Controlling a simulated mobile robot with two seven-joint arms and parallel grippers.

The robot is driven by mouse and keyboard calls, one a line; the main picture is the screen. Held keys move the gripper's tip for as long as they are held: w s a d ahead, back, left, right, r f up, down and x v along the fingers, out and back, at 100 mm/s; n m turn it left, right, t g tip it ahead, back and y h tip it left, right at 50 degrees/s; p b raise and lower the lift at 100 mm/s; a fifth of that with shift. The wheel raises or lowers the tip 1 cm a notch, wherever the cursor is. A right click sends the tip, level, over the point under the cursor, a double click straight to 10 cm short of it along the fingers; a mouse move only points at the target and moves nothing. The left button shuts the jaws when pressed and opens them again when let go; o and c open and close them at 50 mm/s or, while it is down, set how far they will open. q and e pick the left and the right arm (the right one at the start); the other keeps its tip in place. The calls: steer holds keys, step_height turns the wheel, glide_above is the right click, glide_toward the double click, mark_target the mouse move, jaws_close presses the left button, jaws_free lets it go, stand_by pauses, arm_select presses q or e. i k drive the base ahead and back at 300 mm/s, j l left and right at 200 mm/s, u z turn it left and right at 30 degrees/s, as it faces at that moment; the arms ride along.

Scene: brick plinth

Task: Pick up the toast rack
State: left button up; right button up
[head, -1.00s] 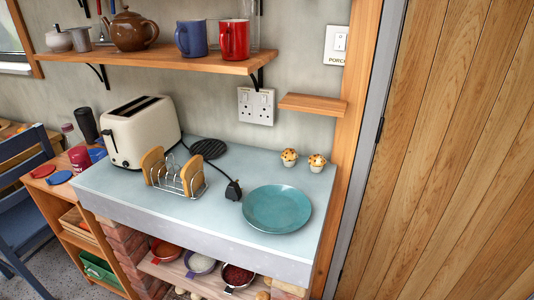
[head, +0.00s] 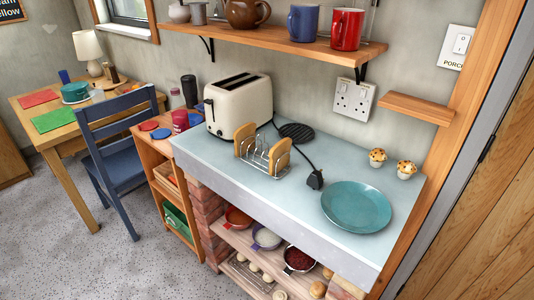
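The toast rack (head: 261,160) is a small wire rack on the pale blue-grey worktop (head: 300,195). It holds upright slices of toast (head: 279,158), one at each end, with bare wire between them. It stands in front of the cream toaster (head: 238,106), close to the worktop's front edge. Neither of my grippers shows in the head view.
A black plug (head: 315,180) and its cord lie just right of the rack. A teal plate (head: 356,206) and two muffins (head: 377,157) are further right. A shelf with mugs (head: 346,29) hangs above. A blue chair (head: 116,145) stands left, with open floor in front.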

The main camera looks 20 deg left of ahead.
mark_target(261, 148)
steer(key=i+j, duration=0.1)
steer(key=j, duration=0.65)
steer(key=i+j+z, duration=0.1)
steer(key=j, duration=0.65)
steer(key=i+j, duration=0.1)
steer(key=j, duration=0.65)
